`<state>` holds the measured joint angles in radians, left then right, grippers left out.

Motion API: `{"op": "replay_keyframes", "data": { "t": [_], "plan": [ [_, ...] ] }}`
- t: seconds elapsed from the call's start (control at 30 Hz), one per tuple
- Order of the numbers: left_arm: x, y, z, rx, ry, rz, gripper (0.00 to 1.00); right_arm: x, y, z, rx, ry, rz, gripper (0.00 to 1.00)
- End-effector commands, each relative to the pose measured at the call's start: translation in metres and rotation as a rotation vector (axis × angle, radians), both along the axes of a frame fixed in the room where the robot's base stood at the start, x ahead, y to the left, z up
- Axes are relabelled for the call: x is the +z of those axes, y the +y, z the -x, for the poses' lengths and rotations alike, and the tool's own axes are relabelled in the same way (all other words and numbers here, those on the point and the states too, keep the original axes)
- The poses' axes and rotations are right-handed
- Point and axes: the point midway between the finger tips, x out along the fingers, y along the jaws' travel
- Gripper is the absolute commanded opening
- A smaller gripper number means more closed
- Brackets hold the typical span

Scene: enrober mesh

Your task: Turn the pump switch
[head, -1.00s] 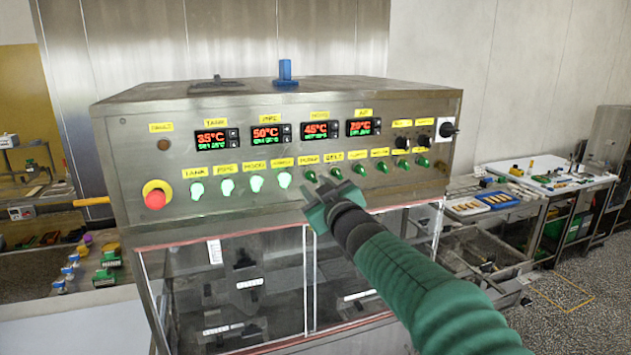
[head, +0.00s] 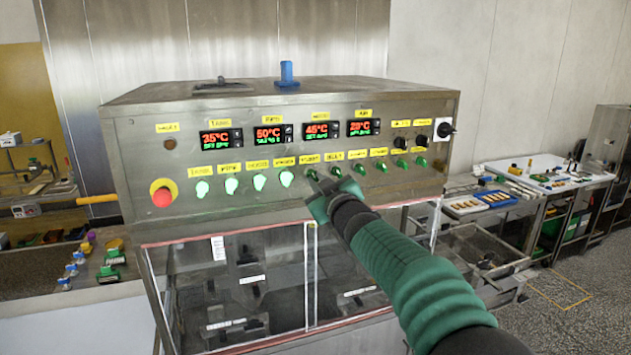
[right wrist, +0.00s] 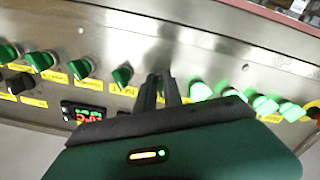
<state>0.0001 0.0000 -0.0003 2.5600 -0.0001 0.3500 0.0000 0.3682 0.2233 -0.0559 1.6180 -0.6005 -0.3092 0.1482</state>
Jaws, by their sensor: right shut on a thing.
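The control panel (head: 300,205) on the metal machine has a row of green rotary switches. The pump switch (head: 311,173) is the first unlit one right of the lit switches, its yellow label above it partly readable. My right gripper (head: 318,181) is at the pump switch, jaws shut on it, partly covering it. In the right wrist view, turned upside down, the fingers (right wrist: 165,92) reach the panel between a lit switch (right wrist: 200,91) and an unlit green switch (right wrist: 122,76). The pump switch is mostly hidden between the fingers there. My left gripper is not in view.
Several lit switches (head: 260,181) stand left of the pump switch; the unlit belt switch (head: 336,170) is close on its right. A red emergency button (head: 162,194) sits at far left, black knobs (head: 401,142) at right. Clear guard panels (head: 270,275) lie below.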

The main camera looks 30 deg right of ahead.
Motion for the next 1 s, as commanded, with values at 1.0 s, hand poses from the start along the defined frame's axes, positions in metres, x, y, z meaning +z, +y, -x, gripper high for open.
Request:
{"op": "replay_keyframes", "data": {
  "t": [1.0],
  "plan": [
    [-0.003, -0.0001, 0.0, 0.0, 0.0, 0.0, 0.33, 0.0076, 0.007, -0.0021, 0.017, 0.008, 0.1, 0.33]
  ]
}}
